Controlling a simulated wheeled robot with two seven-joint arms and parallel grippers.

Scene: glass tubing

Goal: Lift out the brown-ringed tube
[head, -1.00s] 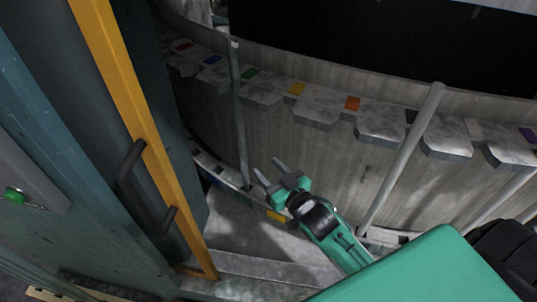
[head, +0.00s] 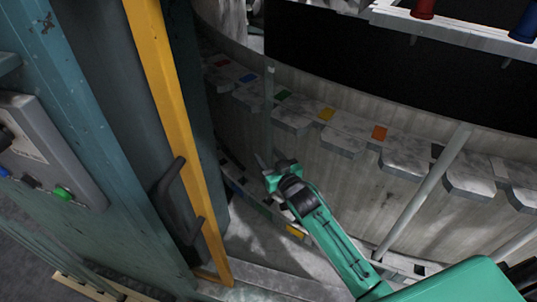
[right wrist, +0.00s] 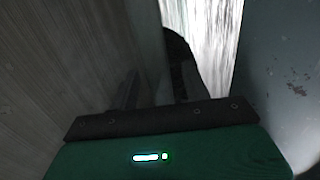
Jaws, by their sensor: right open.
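A thin glass tube (head: 268,110) stands nearly upright in the curved rack, near the green tag. No brown ring shows on it. My right gripper (head: 266,162) is open at the lower part of this tube. The tube's lower end is hidden by the gripper, and I cannot tell whether it stands between the fingers or behind them. Thicker pale tubes lean further right, one in the middle (head: 425,190) and one at the edge (head: 517,240). My left gripper is not in view.
A yellow door edge (head: 170,90) with a dark handle (head: 172,185) stands close on the left. A shelf (head: 460,27) crosses the upper right.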

